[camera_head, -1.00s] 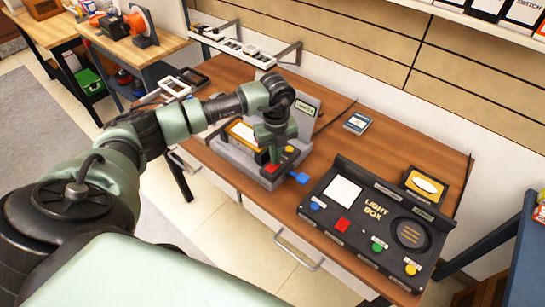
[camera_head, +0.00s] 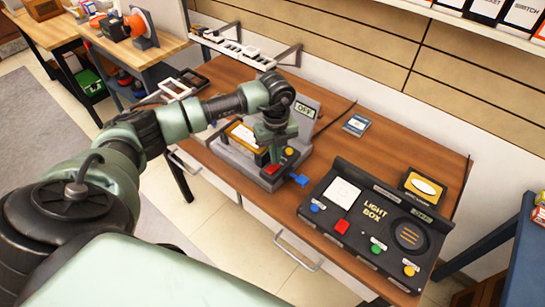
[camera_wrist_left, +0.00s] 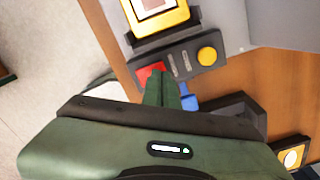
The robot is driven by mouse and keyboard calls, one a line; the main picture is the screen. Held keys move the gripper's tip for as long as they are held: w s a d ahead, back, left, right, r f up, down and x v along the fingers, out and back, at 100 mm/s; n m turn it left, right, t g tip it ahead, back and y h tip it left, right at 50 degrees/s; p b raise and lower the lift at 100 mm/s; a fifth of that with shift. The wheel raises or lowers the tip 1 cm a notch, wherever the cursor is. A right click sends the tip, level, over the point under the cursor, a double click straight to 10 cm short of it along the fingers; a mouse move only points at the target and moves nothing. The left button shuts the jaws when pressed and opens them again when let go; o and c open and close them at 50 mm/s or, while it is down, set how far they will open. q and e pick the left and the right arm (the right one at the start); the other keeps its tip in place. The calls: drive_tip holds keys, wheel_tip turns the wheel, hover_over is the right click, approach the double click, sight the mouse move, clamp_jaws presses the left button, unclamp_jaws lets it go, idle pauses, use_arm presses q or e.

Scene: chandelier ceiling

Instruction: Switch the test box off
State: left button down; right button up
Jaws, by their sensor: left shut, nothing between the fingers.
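The test box is a grey unit (camera_head: 235,156) on the wooden table, with a raised back panel. Its display (camera_head: 305,109) reads OFF. It has a red button (camera_head: 272,168), a yellow button (camera_head: 289,151) and a blue part (camera_head: 299,180) at its right side. The red button (camera_wrist_left: 150,73), yellow button (camera_wrist_left: 207,56) and blue part (camera_wrist_left: 189,102) also show in the left wrist view. My left gripper (camera_head: 275,158) points down, shut and empty, right beside or over the red button. Its fingertips (camera_wrist_left: 162,88) partly cover the red button, so contact is unclear.
A black light box (camera_head: 375,222) with coloured buttons stands to the right on the same table. A small blue-grey card (camera_head: 356,124) lies behind. A wall shelf (camera_head: 237,47) holds small parts. Wood between the test box and the wall is partly clear.

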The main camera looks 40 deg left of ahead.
use_arm(q)
drive_tip(key=shift+r+p, duration=1.55)
drive_tip(key=shift+r, duration=1)
